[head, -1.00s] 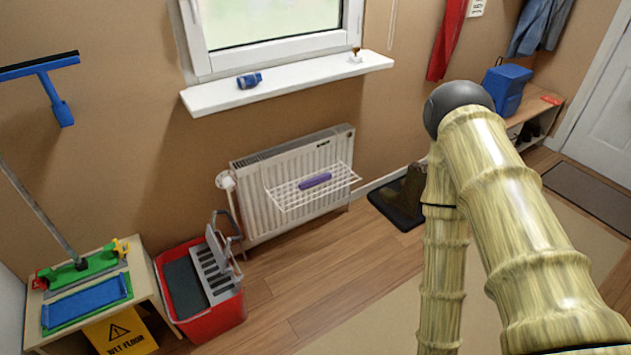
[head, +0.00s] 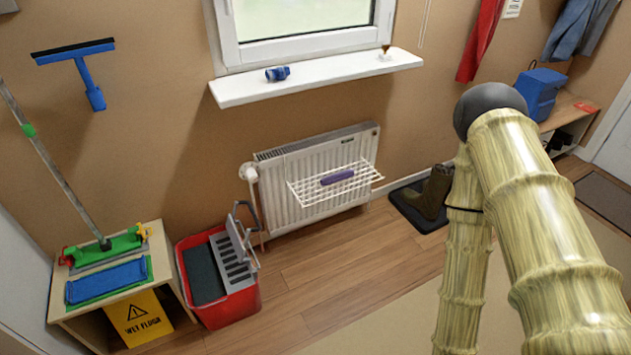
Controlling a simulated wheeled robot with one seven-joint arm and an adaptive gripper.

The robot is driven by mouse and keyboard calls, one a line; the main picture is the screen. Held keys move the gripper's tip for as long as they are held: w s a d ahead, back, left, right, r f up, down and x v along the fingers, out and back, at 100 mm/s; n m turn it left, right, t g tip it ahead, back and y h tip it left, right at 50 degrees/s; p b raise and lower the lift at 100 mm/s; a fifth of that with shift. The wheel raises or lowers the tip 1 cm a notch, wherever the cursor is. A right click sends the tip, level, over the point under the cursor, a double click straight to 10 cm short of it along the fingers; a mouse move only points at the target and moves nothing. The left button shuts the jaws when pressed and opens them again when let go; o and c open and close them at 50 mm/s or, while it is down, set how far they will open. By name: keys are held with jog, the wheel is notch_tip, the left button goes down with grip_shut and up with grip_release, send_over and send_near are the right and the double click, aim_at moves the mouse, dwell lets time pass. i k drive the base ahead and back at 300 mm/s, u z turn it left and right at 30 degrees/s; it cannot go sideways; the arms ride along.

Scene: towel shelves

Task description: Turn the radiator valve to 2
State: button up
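The white radiator (head: 312,178) is mounted low on the wall under the window. Its white valve (head: 249,172) is at the radiator's upper left end, on a pipe that runs down to the floor. The number on the valve is too small to read. A white wire rack with a purple item (head: 337,177) on it hangs on the radiator's front. My arm fills the right side of the head view, well away from the valve. My gripper is not in view.
A red mop bucket (head: 228,304) with a grey wringer stands on the floor just below and left of the valve. A low wooden stand (head: 76,312) is further left. Boots (head: 432,194) on a dark tray stand right of the radiator. Wooden floor in front is clear.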

aim_at(251, 175)
jog(key=z, duration=0.5)
jog(key=i, duration=1.25)
jog(key=u, duration=1.05)
